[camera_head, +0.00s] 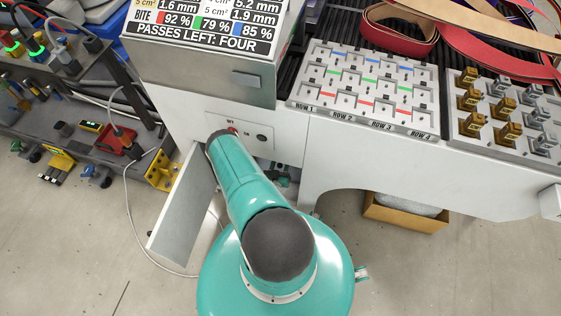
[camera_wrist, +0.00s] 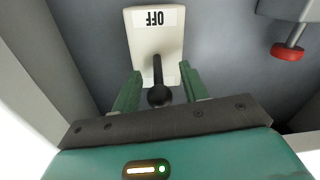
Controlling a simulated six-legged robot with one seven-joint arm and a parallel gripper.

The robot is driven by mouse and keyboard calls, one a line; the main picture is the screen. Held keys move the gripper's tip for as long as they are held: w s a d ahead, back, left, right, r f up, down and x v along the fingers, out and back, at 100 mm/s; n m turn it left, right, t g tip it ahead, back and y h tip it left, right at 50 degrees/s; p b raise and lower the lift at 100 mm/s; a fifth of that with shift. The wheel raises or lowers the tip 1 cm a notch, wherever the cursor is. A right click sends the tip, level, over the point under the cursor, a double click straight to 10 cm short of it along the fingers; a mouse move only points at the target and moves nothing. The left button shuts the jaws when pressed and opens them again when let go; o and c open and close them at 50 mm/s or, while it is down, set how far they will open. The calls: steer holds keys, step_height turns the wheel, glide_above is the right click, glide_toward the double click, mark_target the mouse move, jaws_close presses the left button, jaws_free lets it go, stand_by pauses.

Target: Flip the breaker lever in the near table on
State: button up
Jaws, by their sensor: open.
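The breaker lever (camera_wrist: 158,92) is a black handle with a round knob. In the wrist view it stands on a cream plate (camera_wrist: 154,42) whose label reads OFF, upside down in the picture. My gripper (camera_wrist: 160,86) is open, with one green finger on each side of the lever. I cannot tell whether either finger touches it. In the head view my arm reaches to the front of the near table (camera_head: 235,115), beside an opened panel door (camera_head: 182,208). The lever and my gripper are hidden there.
A red knob (camera_wrist: 287,52) on a grey box is at the upper right in the wrist view. Pale walls flank the recess.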

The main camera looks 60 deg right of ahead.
steer(key=shift+s+a+r, duration=0.1)
jaws_close()
steer(key=shift+d+r+y, duration=0.3)
steer(key=shift+r+y, duration=0.2)
steer(key=shift+y, duration=0.5)
steer(key=shift+r+g+y, duration=0.1)
steer(key=shift+g+y, duration=0.2)
steer(key=shift+y, duration=0.2)
jaws_free()
steer(key=shift+a, duration=0.1)
